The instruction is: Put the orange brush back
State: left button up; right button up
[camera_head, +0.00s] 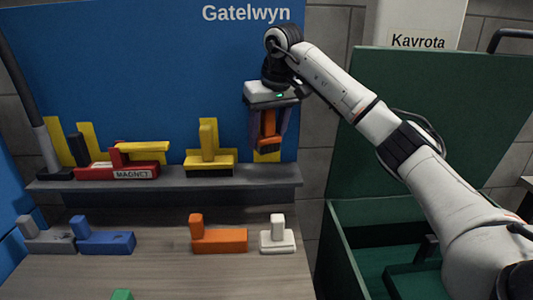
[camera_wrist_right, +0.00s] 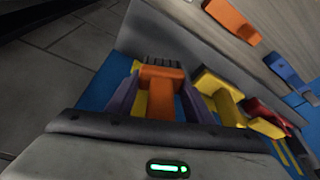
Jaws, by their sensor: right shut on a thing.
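The orange brush (camera_head: 267,127) is upright between the fingers of my right gripper (camera_head: 268,122), in front of a yellow patch on the blue panel, at the right end of the grey shelf (camera_head: 150,183). It appears slightly above the shelf top; contact is not clear. In the right wrist view the orange brush (camera_wrist_right: 162,77) sits between the two purple fingers of the gripper (camera_wrist_right: 160,100), with dark ridges beyond it. The right gripper is shut on it. My left gripper is not in view.
A yellow tool (camera_head: 209,158) and a red MAGNET piece (camera_head: 118,170) stand on the shelf, left of the brush. Another orange piece (camera_head: 220,241), a white piece (camera_head: 277,242) and a blue piece (camera_head: 106,242) lie on the lower counter. A green bin (camera_head: 345,250) is at right.

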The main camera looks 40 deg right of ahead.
aim_at(271, 132)
notch_tip(271, 132, down, 5)
jog(key=shift+f, duration=0.1)
jog(key=shift+w+d+f, duration=0.1)
jog(key=shift+f, duration=0.25)
jog(key=shift+f, duration=0.2)
jog(key=o, duration=1)
jog(key=shift+o, duration=0.2)
jog(key=shift+r, duration=0.1)
jog(key=v, duration=1.2)
jog(key=shift+p, duration=0.35)
